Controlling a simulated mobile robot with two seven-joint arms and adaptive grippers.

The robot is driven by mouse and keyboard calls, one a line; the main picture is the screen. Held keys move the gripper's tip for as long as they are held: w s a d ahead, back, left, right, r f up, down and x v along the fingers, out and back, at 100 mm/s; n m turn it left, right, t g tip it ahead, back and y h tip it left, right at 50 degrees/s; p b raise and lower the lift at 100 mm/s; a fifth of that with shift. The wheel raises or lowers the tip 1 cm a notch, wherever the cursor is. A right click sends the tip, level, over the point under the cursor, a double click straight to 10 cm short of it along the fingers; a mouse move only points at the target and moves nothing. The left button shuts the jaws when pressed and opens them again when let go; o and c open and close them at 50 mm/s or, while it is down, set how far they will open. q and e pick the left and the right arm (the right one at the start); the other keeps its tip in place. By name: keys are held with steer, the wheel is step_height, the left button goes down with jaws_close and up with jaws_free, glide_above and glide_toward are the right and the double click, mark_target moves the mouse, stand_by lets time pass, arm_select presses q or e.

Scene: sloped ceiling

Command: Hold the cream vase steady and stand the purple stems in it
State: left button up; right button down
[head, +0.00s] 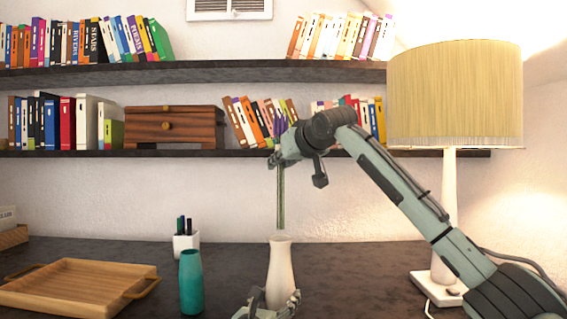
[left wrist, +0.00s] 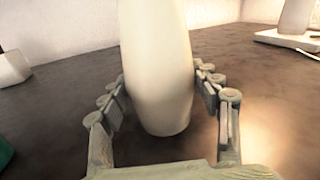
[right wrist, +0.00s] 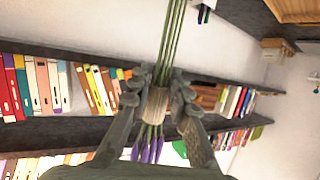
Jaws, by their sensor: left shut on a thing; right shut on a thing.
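The cream vase (head: 280,268) stands upright on the dark desk in the head view. My left gripper (head: 270,303) is shut on its lower body; in the left wrist view the fingers of that gripper (left wrist: 160,92) press both sides of the vase (left wrist: 157,50). My right gripper (head: 279,160) is above the vase, shut on the purple stems (head: 281,200), which hang upright. In the right wrist view the gripper (right wrist: 157,98) clasps a tan band around the green stems (right wrist: 172,40), with purple heads (right wrist: 149,148) beyond.
A teal vase (head: 191,282), a white pen cup (head: 186,243) and a wooden tray (head: 80,287) stand left of the vase. A lamp (head: 455,95) stands at the right. Bookshelves (head: 260,72) line the wall behind. Desk between vase and lamp is partly clear.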

mark_target(282, 200)
steer(key=shift+f, duration=4.65)
steer(key=c, duration=1.3)
jaws_free()
steer(key=shift+c, duration=0.2)
steer(key=v, duration=1.2)
